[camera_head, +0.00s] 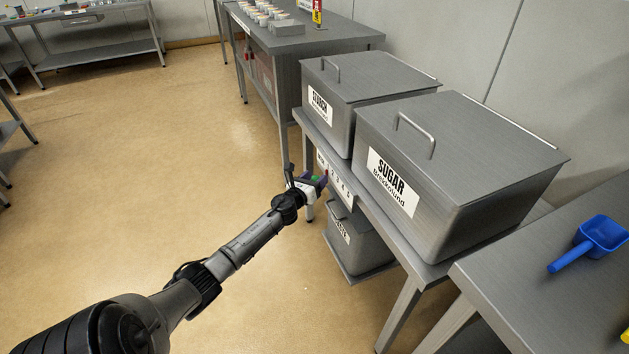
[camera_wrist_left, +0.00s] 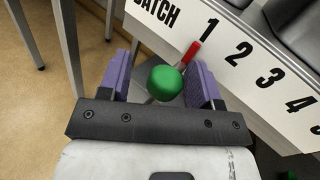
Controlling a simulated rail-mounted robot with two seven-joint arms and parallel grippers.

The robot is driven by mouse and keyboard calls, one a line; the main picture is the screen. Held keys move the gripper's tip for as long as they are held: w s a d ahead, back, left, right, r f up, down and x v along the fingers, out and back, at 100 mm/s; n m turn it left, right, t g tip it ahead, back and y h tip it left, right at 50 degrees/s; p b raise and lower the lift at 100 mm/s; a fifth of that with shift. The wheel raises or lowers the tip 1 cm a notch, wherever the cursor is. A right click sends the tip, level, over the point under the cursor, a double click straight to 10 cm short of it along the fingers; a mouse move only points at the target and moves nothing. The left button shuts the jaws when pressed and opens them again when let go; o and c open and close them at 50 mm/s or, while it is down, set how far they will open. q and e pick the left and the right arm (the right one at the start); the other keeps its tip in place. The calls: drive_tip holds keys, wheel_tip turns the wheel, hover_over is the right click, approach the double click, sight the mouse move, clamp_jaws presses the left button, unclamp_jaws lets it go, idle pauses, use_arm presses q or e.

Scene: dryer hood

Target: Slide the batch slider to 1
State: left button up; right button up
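The batch slider has a round green knob (camera_wrist_left: 165,82) and a red pointer (camera_wrist_left: 191,55). In the left wrist view the pointer's tip lies just below the "1" on the white number strip (camera_wrist_left: 222,49). The strip also shows in the head view (camera_head: 345,190), on the front edge of the bin shelf. My left gripper (camera_wrist_left: 160,85), with purple fingers, is open around the green knob. A gap shows between the knob and each finger. In the head view the gripper (camera_head: 314,184) is at the strip's far end. My right gripper is not in view.
A grey sugar bin (camera_head: 450,160) and a starch bin (camera_head: 355,85) stand on the shelf above the strip. Another bin (camera_head: 350,240) is below. A blue scoop (camera_head: 595,240) lies on the right table. The floor at left is clear.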

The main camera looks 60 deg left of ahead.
use_arm(q)
drive_tip(key=shift+d+r, duration=0.1)
drive_tip(key=shift+s+d+p, duration=0.15)
drive_tip(key=shift+s+p, duration=0.15)
drive_tip(key=shift+s, duration=0.05)
drive_tip(key=p+v, duration=0.3)
drive_tip(key=v, duration=1)
drive_tip(key=shift+p, duration=0.4)
